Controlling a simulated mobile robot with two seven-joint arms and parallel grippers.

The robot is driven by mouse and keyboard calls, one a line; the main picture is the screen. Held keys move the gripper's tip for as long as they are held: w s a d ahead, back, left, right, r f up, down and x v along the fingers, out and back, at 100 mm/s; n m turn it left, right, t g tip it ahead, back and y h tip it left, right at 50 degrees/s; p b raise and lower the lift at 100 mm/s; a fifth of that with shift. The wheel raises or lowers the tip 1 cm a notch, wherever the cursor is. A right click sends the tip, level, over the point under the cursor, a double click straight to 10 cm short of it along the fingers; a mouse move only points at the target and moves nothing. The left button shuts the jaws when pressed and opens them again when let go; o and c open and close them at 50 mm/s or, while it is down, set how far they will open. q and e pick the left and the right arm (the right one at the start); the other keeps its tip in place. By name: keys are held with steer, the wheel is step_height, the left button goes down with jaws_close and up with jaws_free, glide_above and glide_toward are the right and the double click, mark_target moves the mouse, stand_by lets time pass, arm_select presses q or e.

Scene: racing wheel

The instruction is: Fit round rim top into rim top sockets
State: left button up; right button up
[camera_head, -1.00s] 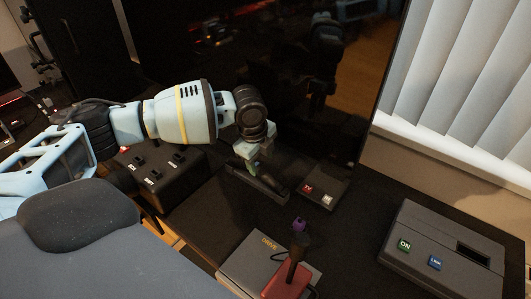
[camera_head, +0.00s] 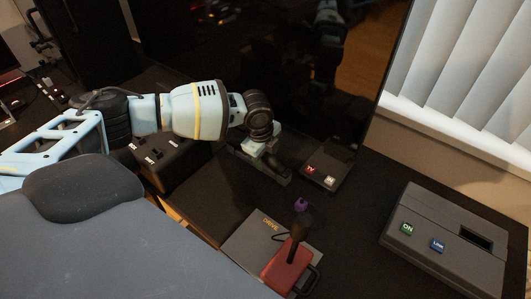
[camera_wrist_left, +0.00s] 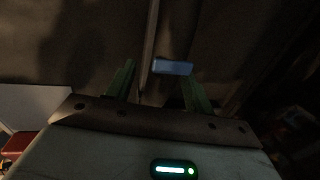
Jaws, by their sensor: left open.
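My left gripper (camera_head: 264,158) reaches in from the left and points down at a dark elongated block (camera_head: 278,178) on the dark desk. In the left wrist view its two green fingers (camera_wrist_left: 158,76) are apart. A small blue piece (camera_wrist_left: 172,67) shows near the fingertips, close to the right finger; I cannot tell whether they touch. I cannot make out a round rim top or its sockets; they may be hidden or lost in the dark. My right gripper is not in view.
A dark switch box (camera_head: 165,157) stands beneath my left arm. A panel with red and white buttons (camera_head: 326,168) lies right of the block. In front are a DRIVE panel (camera_head: 250,238) and red-based lever (camera_head: 287,265). A grey ON/LINK console (camera_head: 425,222) sits right.

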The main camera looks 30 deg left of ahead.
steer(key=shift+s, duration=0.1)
arm_select(q)
steer(key=c, duration=1.1)
steer(key=shift+r, duration=0.1)
steer(key=shift+c, duration=0.2)
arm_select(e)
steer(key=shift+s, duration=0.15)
